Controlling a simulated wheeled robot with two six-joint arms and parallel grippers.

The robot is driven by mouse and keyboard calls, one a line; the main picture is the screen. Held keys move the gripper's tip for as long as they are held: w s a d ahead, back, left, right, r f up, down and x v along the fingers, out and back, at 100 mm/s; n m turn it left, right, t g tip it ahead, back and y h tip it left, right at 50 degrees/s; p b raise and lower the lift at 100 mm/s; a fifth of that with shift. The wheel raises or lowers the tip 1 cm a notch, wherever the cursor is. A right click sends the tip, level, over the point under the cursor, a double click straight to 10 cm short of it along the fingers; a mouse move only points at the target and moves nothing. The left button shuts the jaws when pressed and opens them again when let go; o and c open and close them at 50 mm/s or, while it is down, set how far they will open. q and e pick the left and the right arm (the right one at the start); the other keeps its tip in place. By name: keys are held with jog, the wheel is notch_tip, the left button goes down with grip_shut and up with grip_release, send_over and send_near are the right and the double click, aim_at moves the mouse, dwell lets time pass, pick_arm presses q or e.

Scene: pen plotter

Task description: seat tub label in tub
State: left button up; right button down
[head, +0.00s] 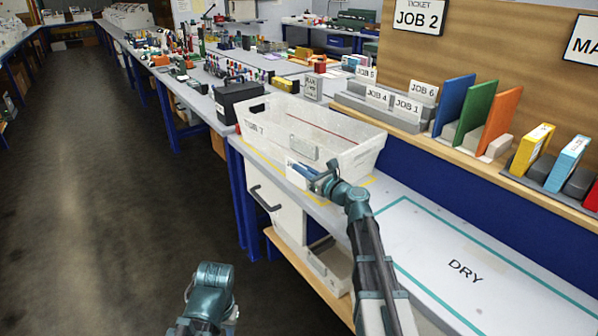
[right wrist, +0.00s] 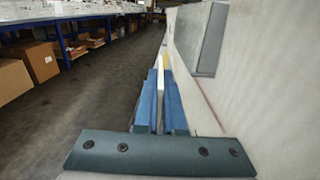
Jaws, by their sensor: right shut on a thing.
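The white tub (head: 345,128) stands on the bench, with "JOB 7" on its left end. A grey label holder (head: 304,148) is on its long near side. It also shows in the right wrist view as a grey plate (right wrist: 209,40). My right gripper (head: 318,180) is at that side, below the holder. It is shut on the tub label (head: 297,169), a thin white card. In the right wrist view the card (right wrist: 149,88) stands edge-on between the blue fingers, apart from the holder. My left gripper (head: 208,292) is low over the floor; its fingertips do not show clearly.
A yellow outline (head: 322,203) surrounds the tub on the bench. The DRY area (head: 465,270) to the right is clear. A black box (head: 238,101) stands beyond the tub. A shelf with job tickets (head: 408,107) and coloured folders (head: 475,115) runs behind.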

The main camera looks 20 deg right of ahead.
jog(key=shift+s+a+r+p, duration=0.15)
jog(key=shift+a+r+p, duration=0.25)
jog(key=shift+r+p, duration=0.1)
notch_tip(320, 180, up, 6)
jog(key=p, duration=0.6)
jog(key=s+a, duration=0.3)
jog(key=a, duration=0.6)
jog(key=s+a, duration=0.3)
jog(key=a, duration=0.6)
jog(key=shift+s, duration=0.25)
